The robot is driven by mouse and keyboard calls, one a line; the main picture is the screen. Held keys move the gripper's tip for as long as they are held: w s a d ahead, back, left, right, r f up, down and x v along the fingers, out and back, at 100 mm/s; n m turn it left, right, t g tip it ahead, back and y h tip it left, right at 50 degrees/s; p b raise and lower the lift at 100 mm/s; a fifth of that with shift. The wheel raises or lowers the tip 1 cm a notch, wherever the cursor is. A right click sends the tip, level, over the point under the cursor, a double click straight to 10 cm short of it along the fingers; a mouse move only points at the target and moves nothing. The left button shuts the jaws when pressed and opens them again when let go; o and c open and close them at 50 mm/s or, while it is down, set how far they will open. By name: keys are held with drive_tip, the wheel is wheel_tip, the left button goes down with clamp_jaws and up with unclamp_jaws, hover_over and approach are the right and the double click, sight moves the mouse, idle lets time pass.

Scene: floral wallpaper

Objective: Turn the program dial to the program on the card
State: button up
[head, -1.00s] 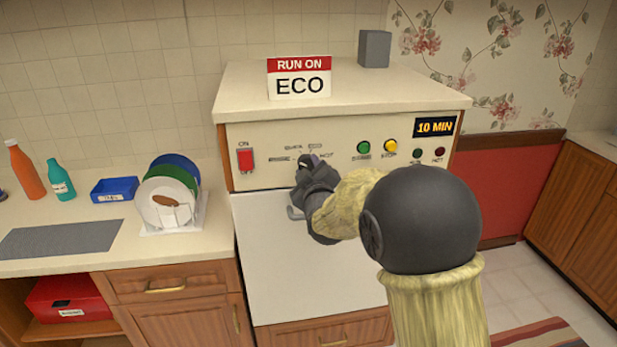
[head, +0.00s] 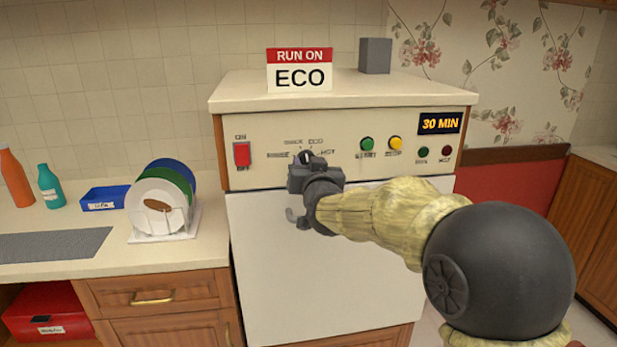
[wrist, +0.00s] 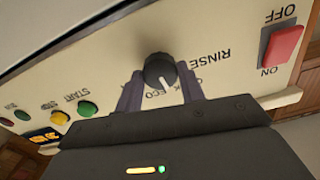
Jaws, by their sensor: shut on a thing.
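The black program dial (wrist: 159,69) sits on the cream control panel; in the head view my gripper (head: 303,170) mostly covers it. In the wrist view, which is upside down, the fingers of my gripper (wrist: 160,80) are on both sides of the dial, shut on it. Its white pointer mark points down in that picture, towards the QUICK and ECO labels; I cannot tell exactly which one. RINSE is readable beside it. The card (head: 299,70) on top of the machine reads RUN ON ECO. The display (head: 439,123) reads 30 MIN.
A red ON/OFF switch (head: 242,153) is left of the dial. A green start button (head: 367,144) and a yellow stop button (head: 395,143) are to the right. A dish rack (head: 160,232) with plates stands on the left counter. A grey block (head: 375,56) is on top.

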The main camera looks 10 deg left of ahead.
drive_tip(key=shift+f+m+b, duration=0.1)
drive_tip(key=shift+m+b, duration=2)
drive_tip(key=shift+m, duration=0.9)
drive_tip(key=o, duration=1)
drive_tip(key=shift+c, duration=0.2)
drive_tip(key=b+v, duration=0.2)
drive_tip(key=v, duration=1.5)
drive_tip(key=shift+s, duration=0.25)
